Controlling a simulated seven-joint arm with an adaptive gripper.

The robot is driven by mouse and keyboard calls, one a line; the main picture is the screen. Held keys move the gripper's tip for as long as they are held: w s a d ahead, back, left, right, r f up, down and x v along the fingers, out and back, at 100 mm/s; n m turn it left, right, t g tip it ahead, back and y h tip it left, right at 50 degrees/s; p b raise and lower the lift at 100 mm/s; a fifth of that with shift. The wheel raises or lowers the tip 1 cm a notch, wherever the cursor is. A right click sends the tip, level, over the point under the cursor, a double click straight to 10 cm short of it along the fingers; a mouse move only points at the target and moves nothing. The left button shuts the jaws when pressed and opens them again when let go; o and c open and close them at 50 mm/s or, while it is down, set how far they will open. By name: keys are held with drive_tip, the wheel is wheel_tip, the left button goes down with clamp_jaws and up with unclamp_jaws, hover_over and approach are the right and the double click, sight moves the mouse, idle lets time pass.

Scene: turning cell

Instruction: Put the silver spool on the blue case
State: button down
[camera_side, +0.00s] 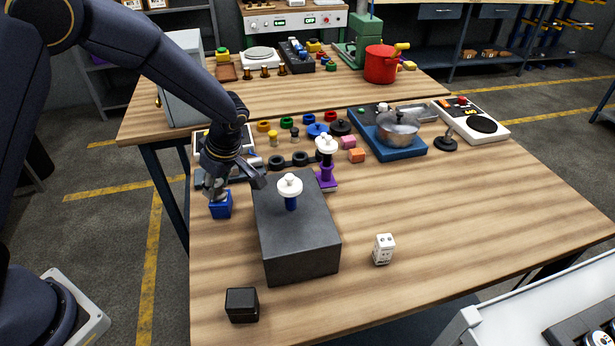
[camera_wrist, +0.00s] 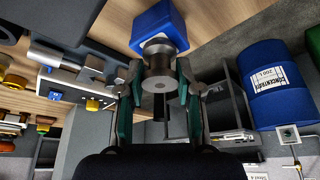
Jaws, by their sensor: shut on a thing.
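The blue case (camera_side: 221,209) is a small blue block on the table's left edge in the side view; it also shows at the top of the wrist view (camera_wrist: 162,24). My gripper (camera_side: 217,188) is right above the case, pointing down. In the wrist view my gripper (camera_wrist: 158,76) is shut on the silver spool (camera_wrist: 155,84), a grey flanged cylinder between the two fingers. The spool's far end lies against or very close to the case; I cannot tell whether they touch. In the side view the fingers mostly hide the spool.
A dark grey block (camera_side: 297,240) with a white-topped blue peg (camera_side: 290,190) stands right of the case. A purple-based stand (camera_side: 327,170) is behind it. A black cube (camera_side: 241,305) and a white printed block (camera_side: 383,249) sit nearer the front. The right front table is clear.

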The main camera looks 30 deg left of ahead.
drive_tip(key=shift+f, duration=0.1)
drive_tip(key=c, duration=0.8)
unclamp_jaws()
drive_tip(key=shift+o, duration=0.2)
drive_tip(key=v, duration=1.2)
drive_tip(key=s+a+r+m+t+h, duration=0.2)
drive_tip(key=s+r+m, duration=0.2)
drive_tip(key=s+m, duration=0.5)
drive_tip(key=s+a+r+m+t+h, duration=0.2)
drive_tip(key=s+r+m, duration=0.3)
drive_tip(key=s+m, duration=0.4)
drive_tip(key=shift+s+a+t, duration=0.45)
drive_tip(key=shift+a+t, duration=0.35)
